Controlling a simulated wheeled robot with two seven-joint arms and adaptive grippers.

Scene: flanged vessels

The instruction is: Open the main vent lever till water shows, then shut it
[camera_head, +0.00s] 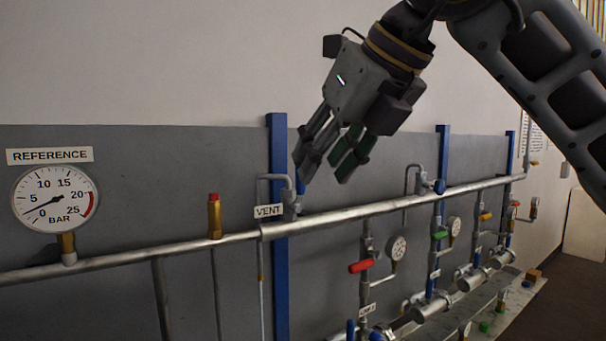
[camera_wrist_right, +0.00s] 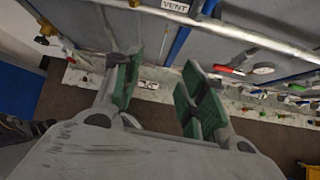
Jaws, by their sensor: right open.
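The VENT label (camera_head: 268,211) hangs on the main pipe in the head view, beside a small grey valve with a bent outlet pipe (camera_head: 262,182). The blue vent lever (camera_head: 300,186) stands roughly upright there, partly hidden behind my fingers. My right gripper (camera_head: 326,166) is open and empty, its fingertips just above and right of the lever; I cannot tell whether they touch. The wrist view shows the open green-padded fingers (camera_wrist_right: 160,92) with the lever (camera_wrist_right: 209,7) at the top edge. A thin pale line (camera_head: 262,290) runs below the outlet; I cannot tell whether it is water. My left gripper is out of view.
A REFERENCE gauge (camera_head: 56,198) and a brass fitting (camera_head: 214,216) stand on the main pipe (camera_head: 390,207) at left. A red-handled valve (camera_head: 361,266) and several smaller valves and gauges sit to the right. Blue posts (camera_head: 278,150) rise behind.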

